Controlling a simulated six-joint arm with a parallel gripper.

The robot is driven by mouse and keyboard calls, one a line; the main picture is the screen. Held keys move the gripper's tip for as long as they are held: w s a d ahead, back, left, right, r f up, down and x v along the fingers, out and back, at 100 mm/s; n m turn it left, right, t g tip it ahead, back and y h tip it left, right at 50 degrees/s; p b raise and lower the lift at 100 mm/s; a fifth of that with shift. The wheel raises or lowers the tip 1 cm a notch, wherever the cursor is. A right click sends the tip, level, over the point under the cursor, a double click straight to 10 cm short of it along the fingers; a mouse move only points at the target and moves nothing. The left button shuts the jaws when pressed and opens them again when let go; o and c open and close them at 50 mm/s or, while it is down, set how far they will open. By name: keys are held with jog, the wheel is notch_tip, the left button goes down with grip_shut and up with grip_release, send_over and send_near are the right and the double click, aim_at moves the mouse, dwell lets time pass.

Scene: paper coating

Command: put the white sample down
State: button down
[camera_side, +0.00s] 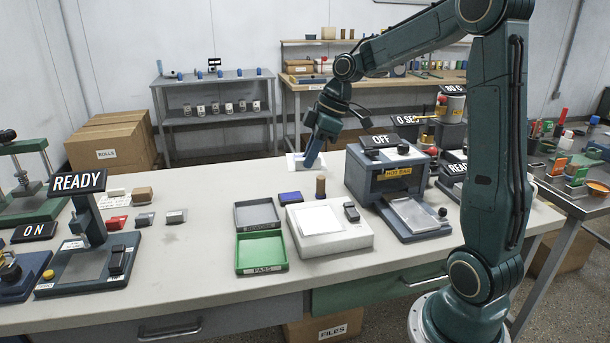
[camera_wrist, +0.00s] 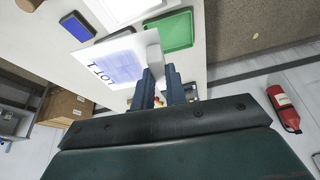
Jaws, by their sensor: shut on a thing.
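My gripper (camera_wrist: 163,88) is shut on the white sample (camera_wrist: 118,62), a thin white sheet with blue print and the letters LOT. A pale grey block at the sheet's edge sits between the blue fingertips. In the side view my gripper (camera_side: 313,158) points down near the back edge of the bench, and the white sample (camera_side: 295,163) shows at its tips, partly hidden by them. The sample looks raised above the bench, but its exact height cannot be told.
A green PASS tray (camera_side: 261,252) and a grey tray (camera_side: 257,214) lie in front. A blue pad (camera_side: 290,197), a white-topped block (camera_side: 345,240) and the hot bar machine (camera_side: 390,180) stand nearby. The bench (camera_side: 215,190) has clear room left of the grey tray.

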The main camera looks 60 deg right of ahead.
jog(key=w+a+f+m+h, duration=0.1)
jog(key=w+a+f+m, duration=0.35)
jog(key=a+f, duration=0.3)
jog(key=m+t+h, duration=0.1)
jog(key=m+h, duration=0.1)
jog(key=m, duration=0.1)
send_over(258, 265)
notch_tip(258, 265, down, 8)
jog(key=shift+a+f, duration=0.1)
jog(key=shift+r, duration=0.2)
notch_tip(258, 265, up, 14)
jog(key=s+d+n+g+y, duration=0.1)
jog(key=n+y, duration=0.2)
jog(key=n, duration=0.5)
jog(key=f, duration=2)
jog(key=shift+s+d, duration=0.1)
jog(key=shift+d, duration=0.1)
